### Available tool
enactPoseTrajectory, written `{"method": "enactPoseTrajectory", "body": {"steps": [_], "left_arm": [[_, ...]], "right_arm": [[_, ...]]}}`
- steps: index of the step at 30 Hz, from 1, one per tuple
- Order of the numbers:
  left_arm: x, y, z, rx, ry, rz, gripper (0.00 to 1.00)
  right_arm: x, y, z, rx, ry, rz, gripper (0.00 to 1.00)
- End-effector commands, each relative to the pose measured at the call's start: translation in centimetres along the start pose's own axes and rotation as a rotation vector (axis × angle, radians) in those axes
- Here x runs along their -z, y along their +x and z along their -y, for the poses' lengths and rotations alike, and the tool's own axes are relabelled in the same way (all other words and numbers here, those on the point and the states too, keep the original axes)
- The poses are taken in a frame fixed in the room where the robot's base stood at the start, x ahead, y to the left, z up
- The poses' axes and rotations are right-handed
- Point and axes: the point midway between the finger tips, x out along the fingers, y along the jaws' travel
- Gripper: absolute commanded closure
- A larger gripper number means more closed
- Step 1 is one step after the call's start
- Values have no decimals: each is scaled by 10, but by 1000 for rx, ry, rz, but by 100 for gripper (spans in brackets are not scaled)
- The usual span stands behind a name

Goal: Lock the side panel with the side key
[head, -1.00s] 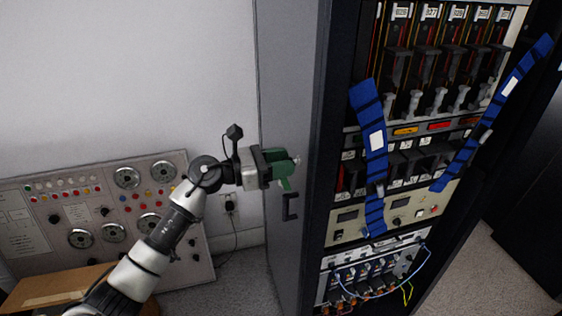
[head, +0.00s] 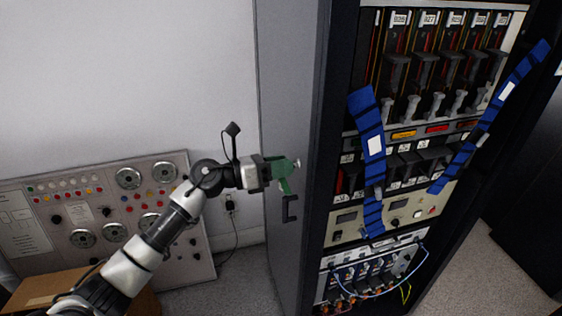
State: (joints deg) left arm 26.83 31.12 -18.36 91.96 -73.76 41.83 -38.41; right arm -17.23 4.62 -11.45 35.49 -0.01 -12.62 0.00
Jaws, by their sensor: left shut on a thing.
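The side panel (head: 285,90) is the tall grey side of the rack cabinet, with a black handle (head: 290,208) low on it. It looks closed. My left gripper (head: 283,168), with green fingers, is in front of the panel, a little above the handle. It is shut on a small piece whose pale metal end (head: 297,163) shows beyond the fingertips; I take this to be the side key. Most of the key is hidden by the fingers. I cannot tell whether its end touches the panel, and no lock hole shows. My right gripper is not in view.
The open rack front (head: 430,110), with modules, blue straps (head: 368,140) and loose cables (head: 385,292), is to the right. A control panel (head: 110,215) leans at the wall on the left, with a cardboard box (head: 50,288) before it. Floor shows between them.

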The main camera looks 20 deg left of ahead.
Motion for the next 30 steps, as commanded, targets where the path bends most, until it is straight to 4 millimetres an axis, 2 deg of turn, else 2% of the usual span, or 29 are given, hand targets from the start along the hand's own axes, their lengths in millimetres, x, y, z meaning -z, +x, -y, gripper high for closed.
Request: {"method": "enactPoseTrajectory", "body": {"steps": [30], "left_arm": [[-2,0,-2,-2,-937,2,92]], "right_arm": [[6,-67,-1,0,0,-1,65]]}}
